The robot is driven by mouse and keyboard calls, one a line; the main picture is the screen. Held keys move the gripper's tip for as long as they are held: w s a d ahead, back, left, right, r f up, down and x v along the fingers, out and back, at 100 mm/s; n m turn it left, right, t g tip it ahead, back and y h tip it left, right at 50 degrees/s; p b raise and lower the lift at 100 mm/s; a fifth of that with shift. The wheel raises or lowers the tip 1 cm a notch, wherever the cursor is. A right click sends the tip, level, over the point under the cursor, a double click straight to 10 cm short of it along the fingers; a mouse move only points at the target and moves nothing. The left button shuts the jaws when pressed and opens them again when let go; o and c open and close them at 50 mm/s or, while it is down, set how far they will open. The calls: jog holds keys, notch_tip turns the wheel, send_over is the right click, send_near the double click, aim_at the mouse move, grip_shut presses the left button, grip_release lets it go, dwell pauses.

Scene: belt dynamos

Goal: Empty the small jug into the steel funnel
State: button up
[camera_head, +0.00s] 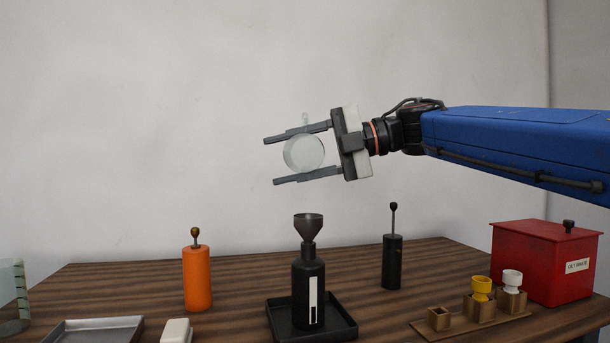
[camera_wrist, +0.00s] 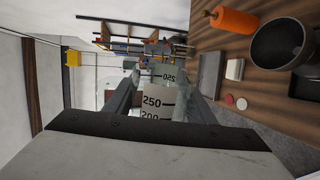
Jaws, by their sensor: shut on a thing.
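My gripper (camera_head: 269,161) is shut on a clear small jug (camera_head: 304,153), high above the table and above the funnel. The jug shows as a round outline between the fingers, so it seems tipped well over, with its axis toward the head camera. In the wrist view the jug (camera_wrist: 158,97) shows graduation marks, 250 and 200. I cannot tell what is in it, and no stream shows. The dark steel funnel (camera_head: 308,228) sits upright in the neck of a black bottle (camera_head: 308,288). In the wrist view the funnel (camera_wrist: 278,43) is at the upper right.
The bottle stands in a black tray (camera_head: 340,318). An orange oil can (camera_head: 197,280) is left of it, a black one (camera_head: 392,262) right and behind. A red box (camera_head: 530,262), wooden holder (camera_head: 440,328) with yellow and white cups, and metal tray (camera_head: 95,333) are around. The air around the gripper is clear.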

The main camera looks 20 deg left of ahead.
jog(key=shift+s+d, duration=0.9)
jog(key=shift+s, duration=2.7)
notch_tip(320, 180, up, 11)
jog(key=n+t+y, duration=0.2)
jog(key=n+t, duration=0.1)
jog(key=n, duration=1.1)
jog(key=shift+w+f+n+y, duration=0.15)
jog(key=shift+w+n+y, duration=0.15)
jog(key=shift+n+y, duration=0.1)
jog(key=shift+w+a+n, duration=0.1)
jog(key=shift+w+n, duration=0.05)
jog(key=shift+n, duration=0.25)
